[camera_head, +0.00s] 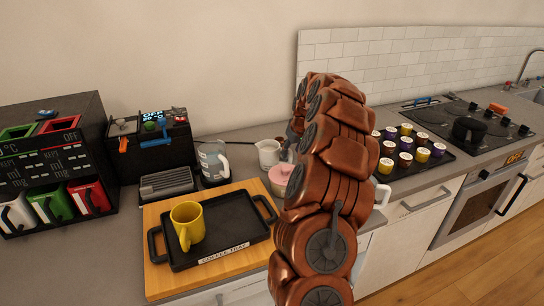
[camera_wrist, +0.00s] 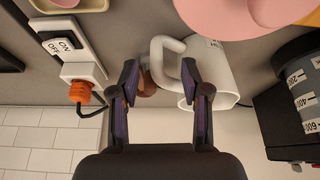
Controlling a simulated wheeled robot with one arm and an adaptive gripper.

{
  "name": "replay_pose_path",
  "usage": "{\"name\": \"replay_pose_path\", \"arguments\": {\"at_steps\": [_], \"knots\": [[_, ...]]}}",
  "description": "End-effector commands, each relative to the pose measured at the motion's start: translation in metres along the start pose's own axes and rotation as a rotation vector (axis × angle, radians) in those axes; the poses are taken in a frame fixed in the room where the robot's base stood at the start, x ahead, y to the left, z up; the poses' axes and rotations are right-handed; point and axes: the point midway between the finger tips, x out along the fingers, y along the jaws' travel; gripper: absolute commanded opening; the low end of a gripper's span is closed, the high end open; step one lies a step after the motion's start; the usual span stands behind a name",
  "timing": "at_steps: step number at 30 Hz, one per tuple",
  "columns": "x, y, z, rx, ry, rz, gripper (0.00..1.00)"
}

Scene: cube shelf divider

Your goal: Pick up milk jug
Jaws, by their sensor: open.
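The white milk jug (camera_head: 268,152) stands on the counter near the back wall, left of my arm. In the wrist view the jug (camera_wrist: 215,68) is right of centre, its looped handle (camera_wrist: 158,48) pointing left. My gripper (camera_wrist: 159,70) is open, one finger on each side of the handle's span. The right fingertip overlaps the jug and handle in the picture; I cannot tell whether it touches. In the head view my arm hides the gripper's fingers.
A pink pot (camera_head: 281,174) stands close to the jug. A measuring kettle (camera_head: 213,161) is to its left. A black coffee tray (camera_head: 221,244) holds a yellow mug (camera_head: 187,222).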

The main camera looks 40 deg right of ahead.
Motion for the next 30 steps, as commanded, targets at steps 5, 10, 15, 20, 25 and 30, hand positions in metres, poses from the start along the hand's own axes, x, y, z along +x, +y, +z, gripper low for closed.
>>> {"name": "replay_pose_path", "arguments": {"at_steps": [5,10,15,20,25,30], "knots": [[0.017,0.002,0.003,0.002,-0.006,-0.004,0.47],[0.038,0.003,0.003,0.0,-0.005,-0.002,0.47],[0.044,0.003,0.004,0.0,-0.003,-0.002,0.47],[0.044,0.003,0.003,0.0,-0.002,-0.001,0.45],[0.044,0.003,0.003,0.0,-0.002,-0.001,0.27],[0.044,0.003,0.003,0.001,-0.001,-0.001,0.09]]}}
